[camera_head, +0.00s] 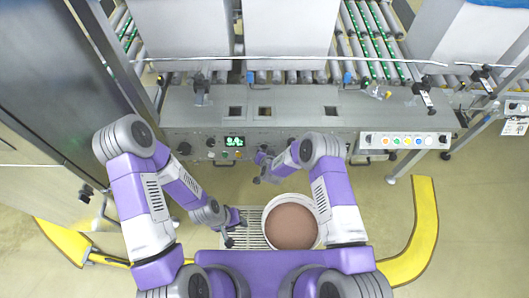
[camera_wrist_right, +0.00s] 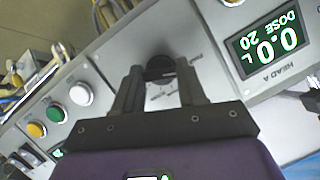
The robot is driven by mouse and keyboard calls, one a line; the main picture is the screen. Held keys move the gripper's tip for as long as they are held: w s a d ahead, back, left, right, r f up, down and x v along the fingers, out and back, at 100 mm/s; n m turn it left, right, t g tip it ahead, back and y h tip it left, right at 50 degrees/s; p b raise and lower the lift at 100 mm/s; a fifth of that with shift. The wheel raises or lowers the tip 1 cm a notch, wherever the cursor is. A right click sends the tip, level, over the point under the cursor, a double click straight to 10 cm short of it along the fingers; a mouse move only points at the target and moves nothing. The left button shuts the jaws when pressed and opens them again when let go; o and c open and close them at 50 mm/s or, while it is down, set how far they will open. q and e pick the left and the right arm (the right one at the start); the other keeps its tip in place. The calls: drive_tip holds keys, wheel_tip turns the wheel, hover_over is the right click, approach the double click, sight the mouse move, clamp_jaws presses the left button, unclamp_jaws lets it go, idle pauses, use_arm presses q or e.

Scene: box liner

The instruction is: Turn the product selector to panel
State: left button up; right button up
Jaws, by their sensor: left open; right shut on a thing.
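The product selector is a black knob (camera_wrist_right: 159,66) on the grey machine panel, with a pale printed dial plate beside it. In the right wrist view my right gripper (camera_wrist_right: 160,80) is shut on this knob, one finger on each side. The print is too small and turned to read, so I cannot tell which setting it points to. In the head view my right gripper (camera_head: 262,172) is at the machine's front panel and hides the knob. My left gripper (camera_head: 232,233) is open and empty, low over the grate beside the bucket.
A lit display (camera_wrist_right: 270,45) reads "0.0 L, DOSE 20", with "HEAD A" below. Green, white and yellow buttons (camera_wrist_right: 80,94) sit left of the knob. A bucket (camera_head: 318,232) of brown material stands on a grate (camera_head: 250,222). Yellow floor barriers (camera_head: 427,225) lie on both sides.

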drive_tip(key=shift+n+h, duration=0.3)
drive_tip(key=shift+n, duration=0.2)
drive_tip(key=o, duration=1.1)
drive_tip(key=shift+c, duration=0.2)
drive_tip(key=p+v, duration=0.2)
drive_tip(key=v, duration=0.5)
drive_tip(key=shift+s+r, duration=0.2)
drive_tip(key=shift+s, duration=0.05)
drive_tip(key=shift+d, duration=0.1)
